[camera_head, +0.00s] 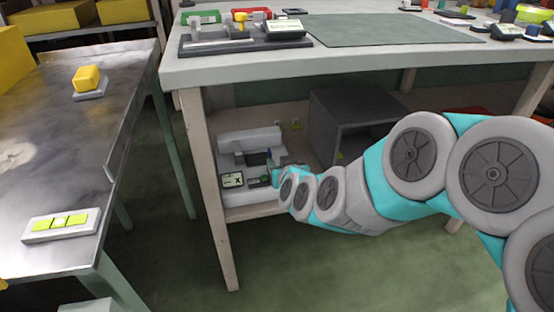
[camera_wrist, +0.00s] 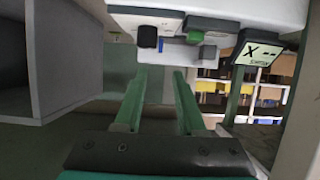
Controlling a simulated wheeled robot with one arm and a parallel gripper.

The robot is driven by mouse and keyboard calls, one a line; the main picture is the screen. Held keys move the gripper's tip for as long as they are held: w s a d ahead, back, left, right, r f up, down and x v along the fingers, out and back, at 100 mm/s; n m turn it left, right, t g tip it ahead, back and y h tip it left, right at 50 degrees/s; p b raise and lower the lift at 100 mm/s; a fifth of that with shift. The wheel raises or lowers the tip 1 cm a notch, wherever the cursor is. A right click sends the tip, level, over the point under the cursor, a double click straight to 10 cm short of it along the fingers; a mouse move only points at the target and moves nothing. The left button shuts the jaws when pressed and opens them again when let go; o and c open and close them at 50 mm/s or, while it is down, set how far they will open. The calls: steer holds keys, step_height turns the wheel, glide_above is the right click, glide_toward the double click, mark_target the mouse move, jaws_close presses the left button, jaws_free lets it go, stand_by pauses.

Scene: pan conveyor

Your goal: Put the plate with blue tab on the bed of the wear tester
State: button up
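A pale machine (camera_head: 250,142) with a small display (camera_head: 232,180) marked X stands on the shelf under the workbench. Its display also shows in the wrist view (camera_wrist: 254,52), beside a black block (camera_wrist: 147,37) and a green block (camera_wrist: 195,36). A small blue piece (camera_wrist: 160,45) shows beside the black block; I cannot tell whether it is the plate's tab. No plate is clearly visible. My gripper (camera_wrist: 160,74) is open, with nothing between its fingers, pointing toward the machine's front. In the head view my arm partly hides it at the machine's right side.
A grey open box (camera_head: 345,110) stands on the shelf right of the machine. A bench leg (camera_head: 208,185) stands at the shelf's left front. The benchtop (camera_head: 225,70) above holds a device with a display (camera_head: 285,27) and a grey mat (camera_head: 385,30). A metal table (camera_head: 60,130) stands left.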

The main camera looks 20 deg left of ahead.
steer(key=shift+s+d, duration=0.15)
steer(key=shift+s, duration=0.05)
steer(key=s+d+f+m+g+h, duration=0.3)
steer(key=s+d+g, duration=0.5)
steer(key=s+d, duration=0.95)
steer(key=s+d+m+g+h, duration=0.3)
steer(key=s+d+g+h, duration=0.1)
steer(key=s+d, duration=1.1)
steer(key=shift+s+d+r+g, duration=0.2)
steer(key=shift+s+r+g, duration=0.25)
steer(key=shift+s+g, duration=0.4)
steer(key=shift+o, duration=0.3)
